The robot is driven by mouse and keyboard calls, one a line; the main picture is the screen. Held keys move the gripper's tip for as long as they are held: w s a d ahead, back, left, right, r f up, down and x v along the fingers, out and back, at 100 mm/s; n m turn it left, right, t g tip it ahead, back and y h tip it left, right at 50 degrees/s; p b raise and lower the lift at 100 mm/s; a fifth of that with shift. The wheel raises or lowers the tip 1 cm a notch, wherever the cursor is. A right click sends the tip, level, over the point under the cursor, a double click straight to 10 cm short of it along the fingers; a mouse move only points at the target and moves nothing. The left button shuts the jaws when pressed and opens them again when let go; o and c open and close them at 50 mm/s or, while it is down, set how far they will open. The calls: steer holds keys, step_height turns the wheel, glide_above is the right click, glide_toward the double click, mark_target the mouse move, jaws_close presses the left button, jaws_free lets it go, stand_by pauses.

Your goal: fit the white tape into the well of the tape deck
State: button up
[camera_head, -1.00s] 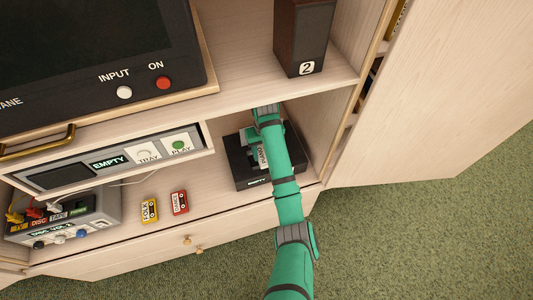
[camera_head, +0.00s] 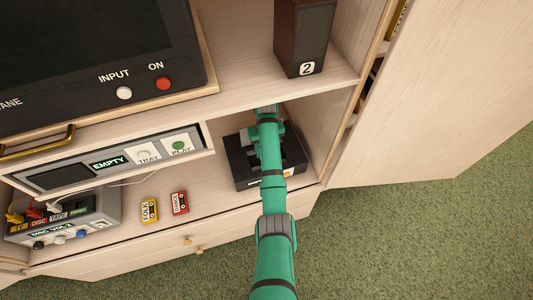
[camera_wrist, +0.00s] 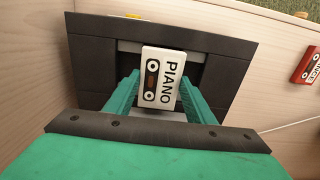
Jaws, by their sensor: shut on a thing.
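The white tape, marked PIANO (camera_wrist: 160,78), is between the two green fingers of my gripper (camera_wrist: 157,88) in the wrist view. My gripper is shut on it. The black tape deck (camera_head: 242,171) sits on the lower right shelf, under my arm in the head view. In the wrist view the deck (camera_wrist: 92,60) lies beyond the tape, and the tape is over its recessed well (camera_wrist: 197,66). I cannot tell whether the tape touches the well floor. In the head view my arm hides the tape.
A yellow tape (camera_head: 149,210) and a red tape (camera_head: 180,203) lie on the shelf left of the deck. A speaker marked 2 (camera_head: 303,38) stands on the shelf above. A cabinet side wall (camera_head: 325,135) is close on the deck's right. A grey switch box (camera_head: 65,222) stands far left.

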step_height(320, 180, down, 3)
steer(key=shift+w+f, duration=0.15)
steer(key=shift+c, duration=0.9)
steer(key=shift+f, duration=0.2)
steer(key=shift+c, duration=1.4)
steer(key=o, duration=1.5)
steer(key=shift+f, duration=0.1)
steer(key=shift+r, duration=0.3)
step_height(320, 180, up, 12)
steer(key=shift+f, duration=0.1)
